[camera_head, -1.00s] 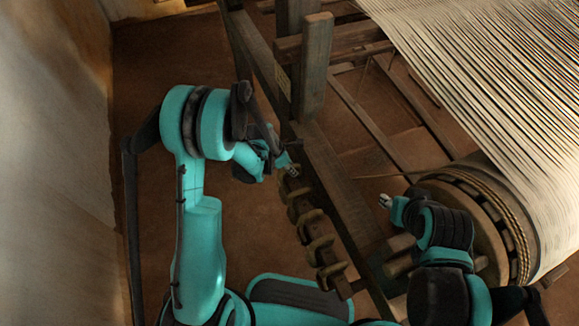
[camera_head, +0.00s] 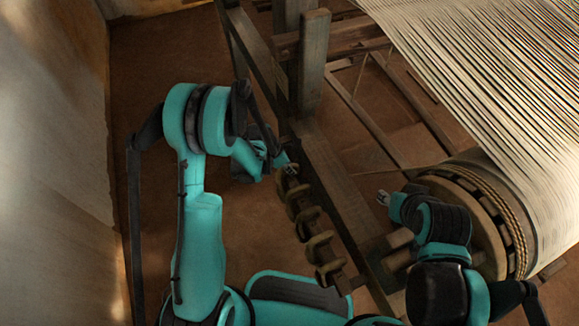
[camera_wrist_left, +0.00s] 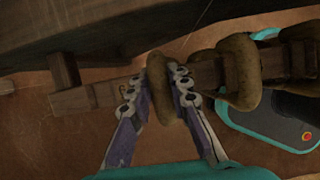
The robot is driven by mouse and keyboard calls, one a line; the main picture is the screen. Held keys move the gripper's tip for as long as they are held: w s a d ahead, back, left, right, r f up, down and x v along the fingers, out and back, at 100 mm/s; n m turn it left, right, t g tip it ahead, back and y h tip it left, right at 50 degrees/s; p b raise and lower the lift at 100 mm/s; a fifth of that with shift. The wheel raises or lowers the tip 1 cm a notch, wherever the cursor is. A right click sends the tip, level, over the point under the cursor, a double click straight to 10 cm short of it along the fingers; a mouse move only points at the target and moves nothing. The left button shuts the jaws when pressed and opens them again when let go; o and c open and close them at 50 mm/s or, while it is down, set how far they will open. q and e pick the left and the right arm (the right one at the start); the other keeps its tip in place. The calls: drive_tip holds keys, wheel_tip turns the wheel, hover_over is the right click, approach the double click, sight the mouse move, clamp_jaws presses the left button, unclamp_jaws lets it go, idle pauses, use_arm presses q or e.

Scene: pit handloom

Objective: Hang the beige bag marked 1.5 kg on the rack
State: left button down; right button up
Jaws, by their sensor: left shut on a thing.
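The rack is a wooden bar (camera_head: 329,267) with several brownish-beige bags on it, beside the loom frame. In the head view my left gripper (camera_head: 289,169) is at the bar's far end. In the left wrist view the fingers (camera_wrist_left: 160,84) are shut on a beige bag (camera_wrist_left: 163,112), one on each side of its upper part. This bag is at the bar (camera_wrist_left: 87,98), apart from its neighbours; I cannot tell whether the bar bears it. No weight mark is readable. My right gripper (camera_head: 383,197) is near the loom's roller, its jaw state unclear.
Another bag (camera_wrist_left: 238,72) hangs close to the right in the left wrist view. A loom beam (camera_head: 335,180) runs alongside the rack, with an upright post (camera_head: 314,62) behind. The warp roller (camera_head: 465,215) is at right. Bare floor lies left of the rack.

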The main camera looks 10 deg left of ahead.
use_arm(q)
drive_tip(key=shift+s+f, duration=0.1)
drive_tip(key=c, duration=1.3)
unclamp_jaws()
drive_tip(key=v, duration=1.2)
drive_tip(key=shift+s+f, duration=0.1)
drive_tip(key=shift+f, duration=0.05)
